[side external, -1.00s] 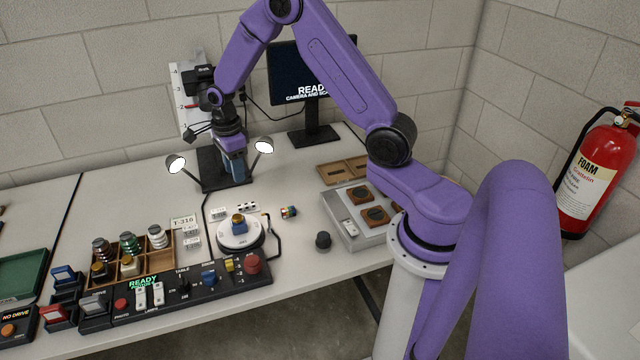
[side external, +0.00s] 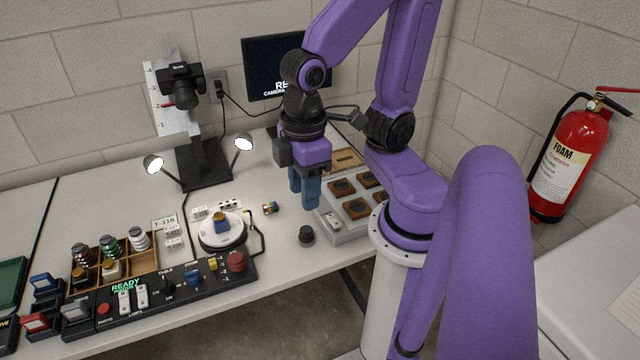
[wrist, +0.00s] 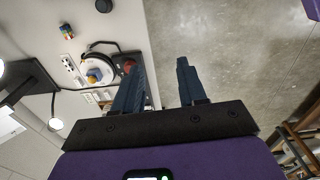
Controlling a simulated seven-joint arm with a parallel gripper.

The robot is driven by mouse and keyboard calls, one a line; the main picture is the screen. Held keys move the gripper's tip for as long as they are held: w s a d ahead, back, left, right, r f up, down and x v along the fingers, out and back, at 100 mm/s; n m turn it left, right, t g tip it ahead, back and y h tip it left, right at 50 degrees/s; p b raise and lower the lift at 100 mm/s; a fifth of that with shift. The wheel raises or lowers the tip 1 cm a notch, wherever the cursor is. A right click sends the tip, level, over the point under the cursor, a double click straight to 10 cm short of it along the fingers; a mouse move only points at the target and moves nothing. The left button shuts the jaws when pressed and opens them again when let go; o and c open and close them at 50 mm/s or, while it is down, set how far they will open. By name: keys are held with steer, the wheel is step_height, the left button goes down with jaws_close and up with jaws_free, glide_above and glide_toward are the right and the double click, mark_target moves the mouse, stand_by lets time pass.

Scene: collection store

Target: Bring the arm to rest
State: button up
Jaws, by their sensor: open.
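My gripper (side external: 306,188) points down above the table, to the left of the grey tray, with its blue fingers apart. In the wrist view my gripper's two fingers (wrist: 160,85) also stand apart with nothing between them. The arm is purple and folded back toward its base at the right. The table (side external: 275,240) lies under and to the left of the gripper.
A grey tray (side external: 340,237) with several brown pieces stands beside the gripper. A black knob (side external: 306,235) sits below it. A white turntable (side external: 222,240), a control panel (side external: 150,300), a camera stand (side external: 205,165) and a monitor (side external: 262,60) stand leftward. A fire extinguisher (side external: 568,165) hangs right.

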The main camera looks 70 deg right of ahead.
steer(key=s+n, duration=0.1)
steer(key=s+d+n, duration=0.1)
steer(key=n, duration=0.1)
steer(key=shift+s+r, duration=0.1)
steer(key=shift+s, duration=0.2)
stand_by(2.1)
